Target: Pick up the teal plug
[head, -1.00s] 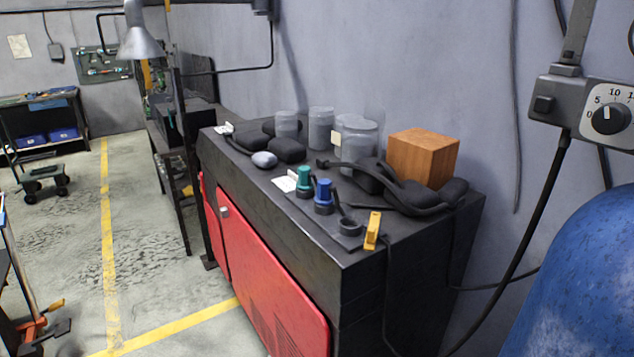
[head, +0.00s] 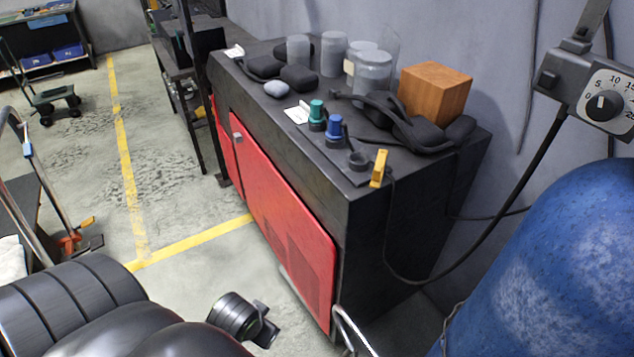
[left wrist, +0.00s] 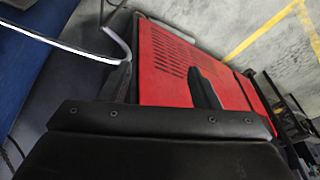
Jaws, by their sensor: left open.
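The teal plug (head: 317,115) stands upright in a dark round socket on the black cabinet top (head: 315,180). A blue plug (head: 334,126) stands in a like socket just to its right and nearer. An empty dark socket (head: 358,160) sits beyond the blue one toward the cabinet's near end. My left gripper (left wrist: 165,80) is open and empty in the left wrist view, its two black fingers apart in front of the red cabinet door (left wrist: 175,72). It is low beside the cabinet, away from the plug, which that view does not show. My right gripper is not seen.
A yellow clip (head: 379,168) is on the cabinet's near edge. Black headgear (head: 405,125), a wooden block (head: 435,92), glass jars (head: 372,72) and a grey stone-like lump (head: 276,89) crowd around the plugs. A blue cylinder (head: 540,260) stands at right.

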